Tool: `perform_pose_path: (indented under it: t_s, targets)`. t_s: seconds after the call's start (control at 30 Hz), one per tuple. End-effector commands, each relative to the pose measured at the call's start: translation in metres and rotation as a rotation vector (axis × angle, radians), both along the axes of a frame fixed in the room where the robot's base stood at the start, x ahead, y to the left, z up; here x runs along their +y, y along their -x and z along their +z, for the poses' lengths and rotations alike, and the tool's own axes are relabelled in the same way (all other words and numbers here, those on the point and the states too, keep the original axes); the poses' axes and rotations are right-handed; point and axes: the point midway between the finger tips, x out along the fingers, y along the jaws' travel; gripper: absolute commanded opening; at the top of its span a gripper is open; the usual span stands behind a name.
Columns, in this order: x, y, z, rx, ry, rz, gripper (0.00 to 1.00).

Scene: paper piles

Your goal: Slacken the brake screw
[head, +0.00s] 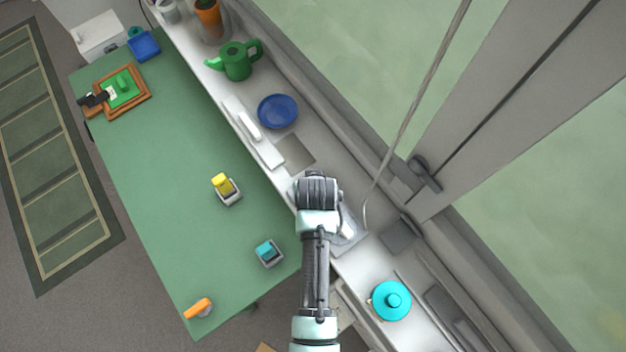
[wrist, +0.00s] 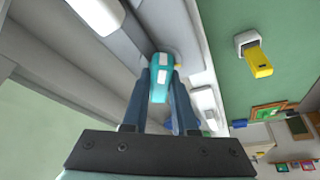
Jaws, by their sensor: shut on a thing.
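My gripper (head: 318,188) is over the pale sill beside the green table in the head view. Its fingers are hidden there by my own arm. In the wrist view my gripper (wrist: 162,75) is shut on a teal piece with white patches (wrist: 160,82), which sits between the dark fingers. I cannot tell whether this piece is the brake screw or part of what carries it. No screw thread or slot shows clearly.
The green table (head: 150,170) carries a yellow block in a holder (head: 225,188), a teal block in a holder (head: 267,252) and an orange-handled thing (head: 198,307). The sill holds a blue plate (head: 278,111), green watering can (head: 237,62) and turquoise pot (head: 391,300). A window handle (head: 424,174) juts nearby.

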Motion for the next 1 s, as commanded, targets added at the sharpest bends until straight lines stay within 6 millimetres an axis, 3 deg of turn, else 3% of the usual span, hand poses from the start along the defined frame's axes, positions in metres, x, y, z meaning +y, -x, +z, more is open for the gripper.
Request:
perform_pose_path:
  t_s: [0.17, 0.2, 0.4, 0.77, 1.0]
  targets:
    - [0.000, 0.000, 0.001, 0.001, -0.002, 0.163, 0.00]
    - [0.000, 0.000, 0.000, 0.001, 0.000, 0.179, 0.30]
    - [0.000, 0.000, 0.000, 0.001, 0.001, 0.174, 0.61]
    - [0.000, 0.001, 0.003, 0.001, 0.001, 0.173, 0.61]
    - [-0.002, 0.007, 0.021, 0.002, 0.002, 0.173, 0.61]
